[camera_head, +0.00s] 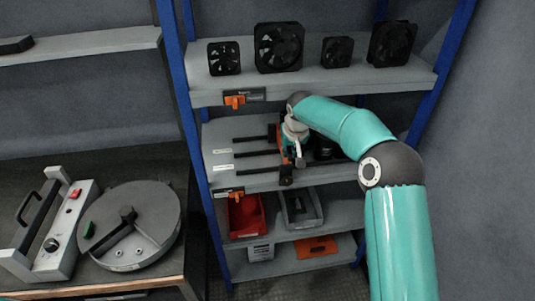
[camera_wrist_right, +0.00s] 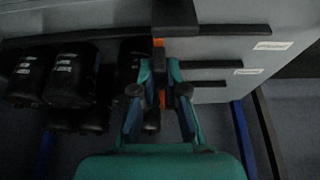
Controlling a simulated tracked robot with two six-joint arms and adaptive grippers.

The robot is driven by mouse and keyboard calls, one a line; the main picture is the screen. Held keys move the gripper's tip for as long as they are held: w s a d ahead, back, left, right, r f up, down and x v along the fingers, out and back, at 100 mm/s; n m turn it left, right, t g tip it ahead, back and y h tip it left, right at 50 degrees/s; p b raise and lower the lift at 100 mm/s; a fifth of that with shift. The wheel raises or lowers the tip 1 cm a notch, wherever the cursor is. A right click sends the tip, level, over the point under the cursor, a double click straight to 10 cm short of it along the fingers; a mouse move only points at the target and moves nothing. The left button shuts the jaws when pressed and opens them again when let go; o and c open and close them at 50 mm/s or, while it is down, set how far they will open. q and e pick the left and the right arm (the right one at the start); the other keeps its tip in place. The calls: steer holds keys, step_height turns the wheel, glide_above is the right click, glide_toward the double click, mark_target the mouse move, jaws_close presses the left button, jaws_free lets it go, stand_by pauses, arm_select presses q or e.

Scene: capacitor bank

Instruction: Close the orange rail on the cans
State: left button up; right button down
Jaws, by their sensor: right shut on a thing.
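The orange rail (camera_head: 285,157) stands across the dark guide bars on the middle shelf (camera_head: 262,180); an orange strip of it also shows in the wrist view (camera_wrist_right: 161,98). My right gripper (camera_head: 294,148) is at the rail, its fingers (camera_wrist_right: 160,91) on both sides of the strip, shut on it. The black cans (camera_wrist_right: 72,75) with white labels stand to the left of the rail in the wrist view. In the head view one dark can (camera_head: 323,149) shows to the right of the rail, and my arm hides the others. My left gripper is out of view.
Several black fans (camera_head: 279,48) stand on the shelf above. Blue posts (camera_head: 180,90) frame the rack. A red bin (camera_head: 247,215) and a grey bin (camera_head: 301,207) sit below. A bench with a round grey device (camera_head: 150,215) is at left.

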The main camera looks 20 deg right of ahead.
steer(key=d, duration=0.3)
steer(key=shift+s+d, duration=0.15)
steer(key=shift+s, duration=0.2)
steer(key=c, duration=1.2)
jaws_free()
steer(key=shift+r, duration=0.15)
steer(key=v, duration=1.1)
steer(key=shift+s+r, duration=0.25)
steer(key=shift+r, duration=0.05)
